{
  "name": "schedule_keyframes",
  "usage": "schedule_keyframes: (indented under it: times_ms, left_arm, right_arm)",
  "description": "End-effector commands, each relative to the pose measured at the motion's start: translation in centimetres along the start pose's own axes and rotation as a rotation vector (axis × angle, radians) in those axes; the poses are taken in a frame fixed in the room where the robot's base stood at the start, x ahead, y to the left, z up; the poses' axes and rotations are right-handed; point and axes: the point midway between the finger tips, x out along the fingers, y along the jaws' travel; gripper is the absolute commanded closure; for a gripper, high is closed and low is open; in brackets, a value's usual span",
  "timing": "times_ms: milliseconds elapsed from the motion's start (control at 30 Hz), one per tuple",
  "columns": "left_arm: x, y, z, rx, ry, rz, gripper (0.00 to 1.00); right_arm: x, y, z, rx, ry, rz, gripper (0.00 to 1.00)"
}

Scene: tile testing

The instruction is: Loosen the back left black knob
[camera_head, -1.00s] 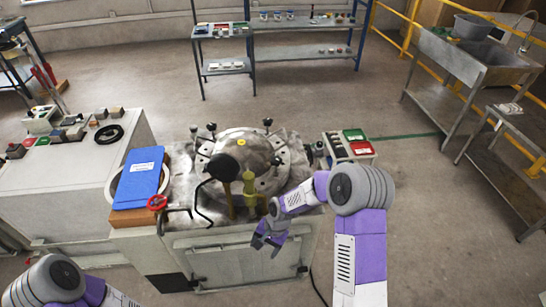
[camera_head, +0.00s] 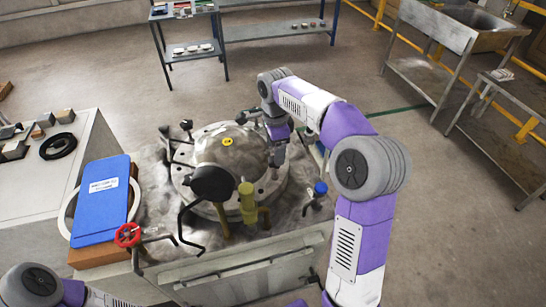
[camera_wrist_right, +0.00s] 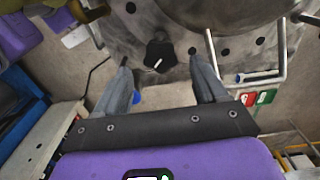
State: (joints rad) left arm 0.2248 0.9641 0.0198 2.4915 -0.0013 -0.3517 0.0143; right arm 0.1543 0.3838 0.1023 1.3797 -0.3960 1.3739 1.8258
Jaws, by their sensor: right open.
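The machine's round metal lid (camera_head: 205,150) lies in the middle of the head view, with black knobs around its rim. The back left black knob (camera_head: 186,125) stands at the far left of the rim, with another dark knob (camera_head: 164,131) close to its left. My right gripper (camera_head: 277,148) is over the right side of the lid, apart from the back left knob. In the right wrist view, the right gripper (camera_wrist_right: 160,64) is open, with a black lobed knob (camera_wrist_right: 160,54) framed beyond its fingertips. I cannot tell which knob that is. My left gripper is out of view.
A large black round handle (camera_head: 212,183) and a yellow-green post (camera_head: 247,203) stand at the front of the lid. A blue binder (camera_head: 103,200) and a red handwheel (camera_head: 128,235) are at left. A blue-capped valve (camera_head: 320,188) is at right.

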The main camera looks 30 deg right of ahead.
Motion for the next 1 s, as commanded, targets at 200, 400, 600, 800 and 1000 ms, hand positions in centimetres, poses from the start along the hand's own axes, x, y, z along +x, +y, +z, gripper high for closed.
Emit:
schedule_keyframes:
  times_ms: [200,400,600,800,1000]
  left_arm:
    - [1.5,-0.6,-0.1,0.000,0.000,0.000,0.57]
    - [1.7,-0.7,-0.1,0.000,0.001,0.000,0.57]
    - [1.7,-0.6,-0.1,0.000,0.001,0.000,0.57]
    - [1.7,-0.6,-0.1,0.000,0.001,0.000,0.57]
    - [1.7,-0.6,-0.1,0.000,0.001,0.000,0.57]
  right_arm:
    - [3.3,0.0,0.0,-0.001,0.001,0.001,0.29]
    - [4.0,0.0,0.0,-0.001,0.000,0.000,0.29]
    - [4.0,0.0,0.0,-0.001,0.000,0.000,0.29]
    - [4.0,0.0,0.0,-0.002,0.000,0.000,0.59]
    - [4.0,0.0,0.0,-0.002,0.000,0.000,0.85]
